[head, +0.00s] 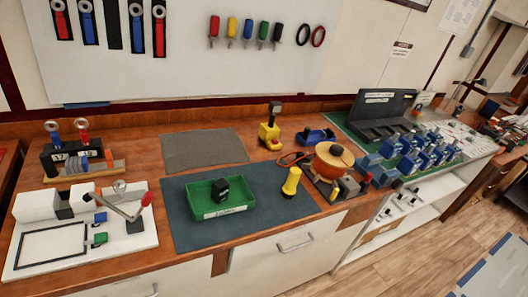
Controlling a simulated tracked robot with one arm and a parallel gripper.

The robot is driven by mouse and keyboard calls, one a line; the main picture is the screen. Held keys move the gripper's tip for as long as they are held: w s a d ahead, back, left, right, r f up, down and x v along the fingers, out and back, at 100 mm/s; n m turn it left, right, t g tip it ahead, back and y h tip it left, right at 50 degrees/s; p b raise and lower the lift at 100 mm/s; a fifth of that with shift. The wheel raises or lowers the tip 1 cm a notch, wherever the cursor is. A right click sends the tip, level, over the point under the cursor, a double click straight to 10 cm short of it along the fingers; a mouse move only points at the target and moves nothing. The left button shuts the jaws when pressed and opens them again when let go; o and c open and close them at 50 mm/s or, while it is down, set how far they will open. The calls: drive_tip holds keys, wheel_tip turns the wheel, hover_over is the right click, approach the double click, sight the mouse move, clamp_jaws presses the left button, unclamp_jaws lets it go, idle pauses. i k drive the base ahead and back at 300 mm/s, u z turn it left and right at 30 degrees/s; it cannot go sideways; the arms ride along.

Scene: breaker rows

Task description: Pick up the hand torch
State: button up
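A yellow hand torch (291,181) is on the right part of a dark blue-grey mat (186,232) on the wooden bench. It looks like a short cylinder with a wider top, leaning slightly. It is just right of a green tray (200,209) and left of an orange round-topped item (334,154). My gripper is not in view, so its opening and its distance from the torch do not show.
The green tray holds a black block (221,189). A yellow-and-black device (269,132) stands behind the torch. A white board (60,247) with a red-tipped lever is at left. Blue breakers (412,160) crowd the right. The grey mat (203,148) is bare.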

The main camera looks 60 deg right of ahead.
sight(288, 191)
drive_tip(key=z, duration=0.35)
drive_tip(key=i, duration=1.05)
drive_tip(key=z, duration=0.75)
